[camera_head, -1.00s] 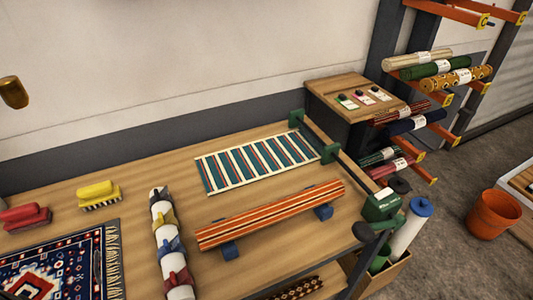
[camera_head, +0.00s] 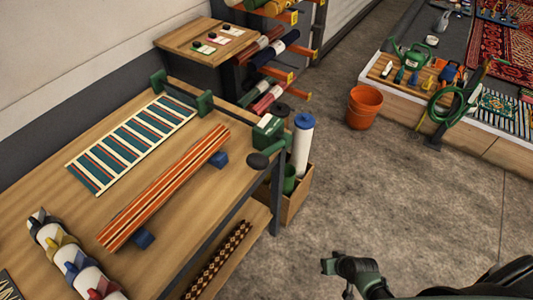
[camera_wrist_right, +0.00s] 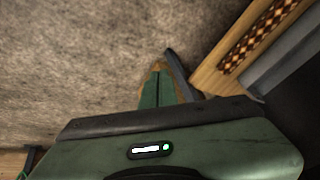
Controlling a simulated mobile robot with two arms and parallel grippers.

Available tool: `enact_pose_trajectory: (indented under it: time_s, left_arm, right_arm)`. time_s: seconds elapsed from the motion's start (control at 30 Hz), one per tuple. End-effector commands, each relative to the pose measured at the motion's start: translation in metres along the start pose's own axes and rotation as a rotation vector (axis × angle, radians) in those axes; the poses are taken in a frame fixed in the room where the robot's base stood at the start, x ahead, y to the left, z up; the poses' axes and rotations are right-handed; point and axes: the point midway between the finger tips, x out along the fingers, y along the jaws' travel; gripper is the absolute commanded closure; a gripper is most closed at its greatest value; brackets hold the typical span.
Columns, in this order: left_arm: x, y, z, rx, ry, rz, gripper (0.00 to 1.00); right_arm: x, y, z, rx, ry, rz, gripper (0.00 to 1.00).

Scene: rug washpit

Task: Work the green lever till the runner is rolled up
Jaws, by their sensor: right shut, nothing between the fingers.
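The teal, white and red striped runner (camera_head: 132,143) lies flat on the wooden table. Its far end reaches the roller between two green brackets (camera_head: 205,104). A green box (camera_head: 268,131) sits at the table's right corner, with a dark green round-ended lever (camera_head: 259,160) on its near side. My right gripper (camera_head: 328,265) is low at the bottom right of the head view, over the floor and well apart from the lever. Its fingers (camera_wrist_right: 165,90) are shut and empty in the right wrist view. My left gripper is out of view.
An orange striped roll (camera_head: 165,187) rests on blue blocks on the table. A crate (camera_head: 296,200) with a white roll (camera_head: 301,145) stands beside the table's right end. An orange bucket (camera_head: 363,106) stands further right. The floor between is clear.

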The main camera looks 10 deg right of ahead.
Motion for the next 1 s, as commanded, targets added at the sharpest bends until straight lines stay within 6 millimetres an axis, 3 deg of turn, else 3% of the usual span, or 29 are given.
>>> enact_pose_trajectory:
  time_s: [0.03, 0.17, 0.2, 0.3, 0.4, 0.5, 0.6, 0.7, 0.83, 1.0]
  left_arm:
    - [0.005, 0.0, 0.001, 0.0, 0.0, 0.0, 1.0]
    - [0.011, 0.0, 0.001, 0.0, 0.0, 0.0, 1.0]
    - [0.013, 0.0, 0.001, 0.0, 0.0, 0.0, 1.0]
    - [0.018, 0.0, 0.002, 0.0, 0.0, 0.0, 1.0]
    - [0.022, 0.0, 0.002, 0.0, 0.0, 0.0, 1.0]
    - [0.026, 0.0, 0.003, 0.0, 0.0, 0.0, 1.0]
    - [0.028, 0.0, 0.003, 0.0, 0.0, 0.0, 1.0]
    - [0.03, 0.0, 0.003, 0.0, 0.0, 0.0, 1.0]
    - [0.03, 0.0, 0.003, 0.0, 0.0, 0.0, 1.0]
    - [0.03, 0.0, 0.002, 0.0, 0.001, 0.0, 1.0]
  right_arm:
    - [-0.013, -0.005, -0.047, 0.029, 0.065, -0.045, 1.0]
    - [-0.067, -0.029, -0.147, 0.069, 0.204, -0.19, 1.0]
    - [-0.088, -0.038, -0.174, 0.066, 0.246, -0.24, 1.0]
    - [-0.15, -0.066, -0.233, 0.032, 0.348, -0.371, 1.0]
    - [-0.22, -0.098, -0.273, -0.042, 0.439, -0.502, 1.0]
    - [-0.285, -0.129, -0.292, -0.139, 0.51, -0.615, 1.0]
    - [-0.339, -0.155, -0.295, -0.238, 0.559, -0.703, 1.0]
    - [-0.374, -0.173, -0.291, -0.317, 0.587, -0.759, 1.0]
    - [-0.396, -0.184, -0.285, -0.37, 0.601, -0.795, 1.0]
    - [-0.401, -0.186, -0.285, -0.38, 0.605, -0.801, 1.0]
